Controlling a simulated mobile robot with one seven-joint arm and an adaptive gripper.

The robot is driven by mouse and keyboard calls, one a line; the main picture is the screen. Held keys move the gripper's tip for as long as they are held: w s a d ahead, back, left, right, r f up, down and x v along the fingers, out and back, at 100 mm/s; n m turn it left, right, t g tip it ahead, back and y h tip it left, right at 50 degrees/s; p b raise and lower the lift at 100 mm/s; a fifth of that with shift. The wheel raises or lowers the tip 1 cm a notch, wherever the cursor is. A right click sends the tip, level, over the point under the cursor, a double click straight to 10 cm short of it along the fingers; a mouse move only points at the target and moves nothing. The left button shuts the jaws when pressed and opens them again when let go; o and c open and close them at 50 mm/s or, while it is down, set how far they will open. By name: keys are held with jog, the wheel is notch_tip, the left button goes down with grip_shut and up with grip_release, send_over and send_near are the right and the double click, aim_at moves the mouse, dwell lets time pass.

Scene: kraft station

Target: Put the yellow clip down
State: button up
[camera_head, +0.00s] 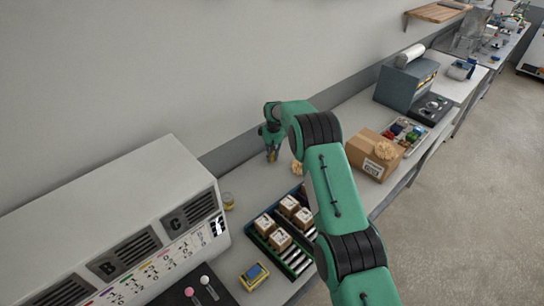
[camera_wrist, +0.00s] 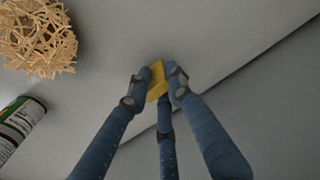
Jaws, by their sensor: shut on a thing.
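My gripper (camera_wrist: 158,88) is shut on the yellow clip (camera_wrist: 155,80), which sits between its blue fingertips in the wrist view. In the head view my gripper (camera_head: 272,154) points down over the bench near the back wall. The clip is too small to make out well there. Below the clip is the light grey bench top (camera_wrist: 100,80). I cannot tell whether the clip touches the surface. Part of the clip is hidden by the fingers.
A straw-coloured tangled bundle (camera_wrist: 38,38) and a green and white can (camera_wrist: 16,128) lie left of the fingers in the wrist view. A rack with several small boxes (camera_head: 267,249), a cardboard box (camera_head: 370,160) and a yellow device (camera_head: 254,276) stand on the bench.

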aim_at(273, 161)
jog(key=shift+f, duration=0.15)
jog(key=o, duration=0.9)
jog(key=shift+s+d+r, duration=0.1)
jog(key=shift+s+r, duration=0.05)
jog(key=shift+r, duration=1.9)
jog(key=shift+s+d+r, duration=0.1)
jog(key=shift+r, duration=1.95)
jog(key=shift+s+d+r, duration=0.1)
jog(key=shift+s+r, duration=0.05)
jog(key=shift+r, duration=1.9)
